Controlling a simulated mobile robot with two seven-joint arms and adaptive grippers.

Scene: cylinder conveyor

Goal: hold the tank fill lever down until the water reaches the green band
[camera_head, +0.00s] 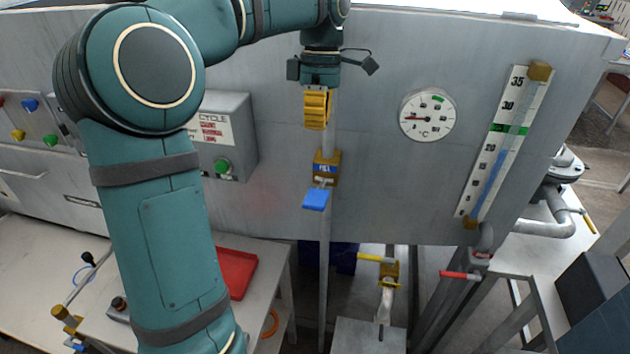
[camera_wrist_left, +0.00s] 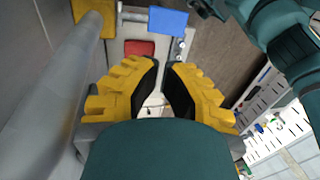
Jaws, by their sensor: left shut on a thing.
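The tank fill lever is a blue paddle (camera_head: 317,199) under a brass block (camera_head: 327,168) marked FILL on a vertical pipe. The lever also shows beyond my fingertips in the left wrist view (camera_wrist_left: 168,22). My left gripper (camera_head: 317,124) is above the lever and apart from it. Its yellow fingers (camera_wrist_left: 163,72) are drawn close together, and I see no object in the narrow gap. The sight gauge (camera_head: 518,88) at the right has a green band (camera_head: 510,130). Its blue water column (camera_head: 490,183) ends a little below that band. My right gripper is not in view.
A round dial (camera_head: 428,116) is on the tank wall (camera_head: 410,190). A grey control box (camera_head: 230,130) with a green button is to the left. A yellow-handled valve (camera_head: 376,258) and a red-handled valve (camera_head: 460,275) are lower down. A red tray (camera_head: 237,272) lies on the bench.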

